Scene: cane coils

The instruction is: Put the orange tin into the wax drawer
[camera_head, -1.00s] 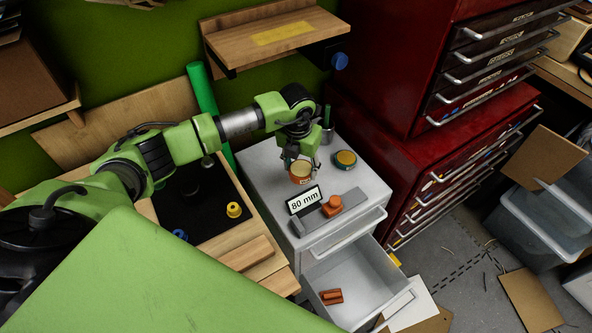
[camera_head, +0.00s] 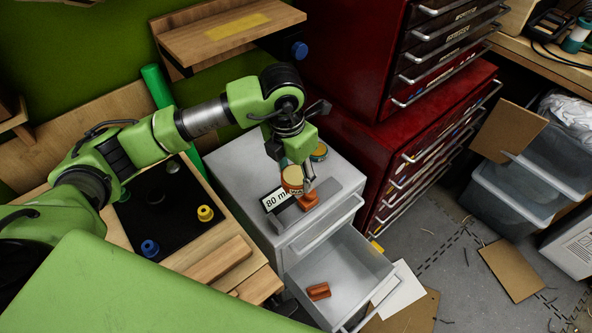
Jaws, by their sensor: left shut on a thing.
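The orange tin (camera_head: 291,181) has a pale top and is held in my left gripper (camera_head: 296,182) above the grey cabinet top. The gripper is shut on it, near the "80 mm" card. My fingers and wrist hide part of it. I cannot tell exactly how high it is. The open grey drawer (camera_head: 352,276) is pulled out from the cabinet, in front of and below the tin. A reddish-brown block (camera_head: 318,291) lies inside it, with bare floor around. I cannot read a label on this drawer. My right gripper is not in view.
On the cabinet top (camera_head: 235,160) are a second tin (camera_head: 319,152), an "80 mm" card (camera_head: 275,198), a grey bar and an orange block (camera_head: 308,200). A closed drawer handle juts out above the open drawer. A red tool chest (camera_head: 385,150) stands right; a wooden shelf (camera_head: 225,38) hangs behind.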

